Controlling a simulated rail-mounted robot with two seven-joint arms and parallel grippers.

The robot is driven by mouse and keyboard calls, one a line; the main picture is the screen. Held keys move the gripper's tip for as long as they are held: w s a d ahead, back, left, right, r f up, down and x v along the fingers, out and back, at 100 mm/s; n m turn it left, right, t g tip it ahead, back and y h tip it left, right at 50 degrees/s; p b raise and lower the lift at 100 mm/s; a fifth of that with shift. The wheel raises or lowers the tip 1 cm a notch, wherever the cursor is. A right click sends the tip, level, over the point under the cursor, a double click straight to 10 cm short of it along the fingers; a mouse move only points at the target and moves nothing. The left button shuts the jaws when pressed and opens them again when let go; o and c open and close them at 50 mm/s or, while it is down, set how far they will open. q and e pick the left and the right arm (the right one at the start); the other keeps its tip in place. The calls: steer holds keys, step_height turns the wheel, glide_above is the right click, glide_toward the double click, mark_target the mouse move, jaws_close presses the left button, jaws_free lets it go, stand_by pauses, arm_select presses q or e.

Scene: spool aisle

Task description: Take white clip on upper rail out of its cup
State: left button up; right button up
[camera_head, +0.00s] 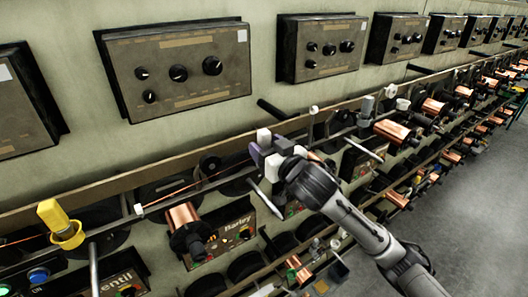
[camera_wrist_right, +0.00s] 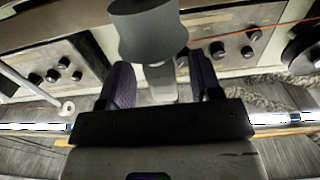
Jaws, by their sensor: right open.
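The white clip (camera_head: 264,137) stands on the upper rail at the middle of the head view, right at the fingertips of my right gripper (camera_head: 264,158). My right gripper is open. In the wrist view its two purple fingers (camera_wrist_right: 160,88) stand apart with a pale piece (camera_wrist_right: 161,82) between them. A large grey-looking block (camera_wrist_right: 149,30) fills the top middle of the wrist view; I cannot tell if it is the clip's shaded head. The clip's cup is mostly hidden by the gripper, so how deep the clip sits cannot be told. My left gripper is not in view.
A yellow clip (camera_head: 52,214) sits in a yellow cup (camera_head: 69,236) at the left on the rail. A grey clip (camera_head: 366,108) stands to the right. Copper spools (camera_head: 184,216) and thin rods surround the gripper. Control boxes (camera_head: 178,70) line the wall behind.

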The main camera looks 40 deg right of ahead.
mark_target(266, 131)
steer(key=shift+w, duration=0.6)
steer(key=shift+d, duration=0.1)
steer(key=c, duration=1)
steer(key=shift+r, duration=0.45)
step_height(266, 131, up, 4)
steer(key=shift+s+f+b, duration=0.15)
steer(key=shift+f+b, duration=0.1)
steer(key=shift+b, duration=0.2)
steer(key=s+d+r+b, duration=0.2)
steer(key=s+d+r, duration=0.3)
steer(key=s, duration=0.5)
steer(key=shift+d+r, duration=0.15)
steer(key=shift+r, duration=0.65)
